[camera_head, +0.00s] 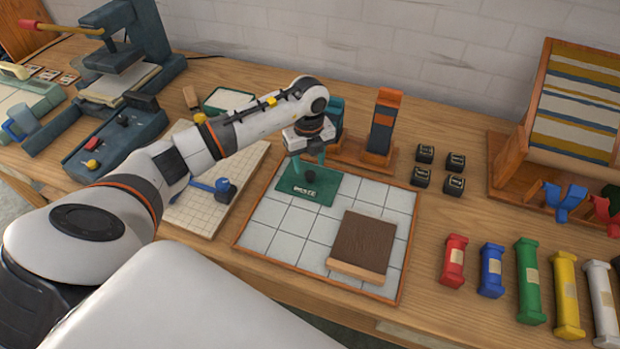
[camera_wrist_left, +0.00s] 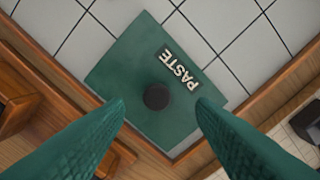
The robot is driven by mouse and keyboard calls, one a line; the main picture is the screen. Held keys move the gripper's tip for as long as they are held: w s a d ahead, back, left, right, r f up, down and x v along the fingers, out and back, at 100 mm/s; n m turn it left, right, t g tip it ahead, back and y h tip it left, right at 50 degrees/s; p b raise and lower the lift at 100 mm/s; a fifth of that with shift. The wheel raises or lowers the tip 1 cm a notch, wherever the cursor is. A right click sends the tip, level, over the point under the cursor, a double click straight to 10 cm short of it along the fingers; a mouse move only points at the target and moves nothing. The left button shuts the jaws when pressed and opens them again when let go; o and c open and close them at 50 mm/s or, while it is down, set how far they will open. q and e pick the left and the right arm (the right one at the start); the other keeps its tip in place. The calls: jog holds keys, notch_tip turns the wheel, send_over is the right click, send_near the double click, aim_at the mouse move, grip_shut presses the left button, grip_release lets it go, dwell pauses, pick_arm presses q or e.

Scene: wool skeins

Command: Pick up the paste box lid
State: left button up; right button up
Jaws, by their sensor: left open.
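The paste box lid (camera_head: 319,190) is a flat green square with a dark round knob and a label. It lies at the back left corner of the white tiled tray (camera_head: 265,226). In the left wrist view the lid (camera_wrist_left: 125,65) shows the word PASTE, and its dark knob (camera_wrist_left: 157,96) sits near the middle. My left gripper (camera_head: 311,166) is above the lid, pointing down. In the wrist view its two green fingers (camera_wrist_left: 160,102) are apart, one on each side below the knob, with nothing between them. Whether they touch the lid cannot be told. My right gripper is not in view.
A brown block (camera_head: 364,242) lies on the tray's front right. A wooden stand with a dark upright (camera_head: 382,125) is close behind the lid. Several small black pots (camera_head: 424,154) and coloured skeins (camera_head: 491,270) are at the right. A gridded board (camera_head: 205,206) lies left.

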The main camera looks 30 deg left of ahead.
aim_at(310, 173)
pick_arm(q)
jog(key=f+p, duration=0.1)
jog(key=f, duration=0.3)
jog(key=shift+w+f, duration=0.15)
jog(key=shift+w, duration=0.05)
jog(key=shift+c, duration=0.5)
grip_shut()
